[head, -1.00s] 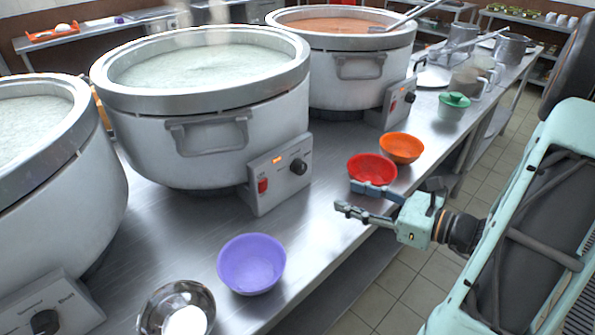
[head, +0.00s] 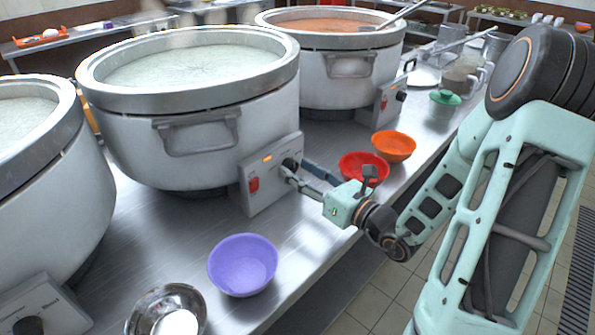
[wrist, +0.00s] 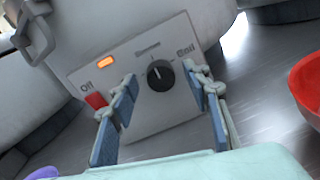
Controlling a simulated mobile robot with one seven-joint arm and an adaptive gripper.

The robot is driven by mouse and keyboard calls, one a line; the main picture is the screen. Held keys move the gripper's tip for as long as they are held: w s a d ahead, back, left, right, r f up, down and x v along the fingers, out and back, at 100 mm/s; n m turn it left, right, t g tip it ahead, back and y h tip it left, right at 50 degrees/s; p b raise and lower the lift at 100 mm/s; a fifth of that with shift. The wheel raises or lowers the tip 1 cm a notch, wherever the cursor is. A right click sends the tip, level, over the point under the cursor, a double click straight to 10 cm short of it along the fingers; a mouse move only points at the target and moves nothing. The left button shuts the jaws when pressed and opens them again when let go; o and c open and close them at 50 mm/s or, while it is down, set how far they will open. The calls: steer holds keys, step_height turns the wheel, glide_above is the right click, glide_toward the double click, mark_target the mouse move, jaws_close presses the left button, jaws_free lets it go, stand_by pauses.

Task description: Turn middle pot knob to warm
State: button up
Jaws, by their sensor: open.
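The middle pot (head: 195,115) is a large white stockpot of pale congee. Its control box (head: 268,180) has a lit orange lamp, a red switch and a black knob, partly hidden by my gripper in the head view. My gripper (head: 288,170) is open in front of the control box. In the wrist view its blue-padded fingers (wrist: 163,92) stand either side of the knob, with gaps on both sides.
A purple bowl (head: 243,265) and a steel bowl (head: 168,310) stand at the front of the steel counter (head: 200,220). A red bowl (head: 362,168) and an orange bowl (head: 393,147) are close to my arm. Other pots flank the middle one.

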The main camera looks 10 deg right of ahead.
steer(key=shift+w+a, duration=0.2)
steer(key=shift+w, duration=0.15)
steer(key=shift+c, duration=0.3)
steer(key=c, duration=1.1)
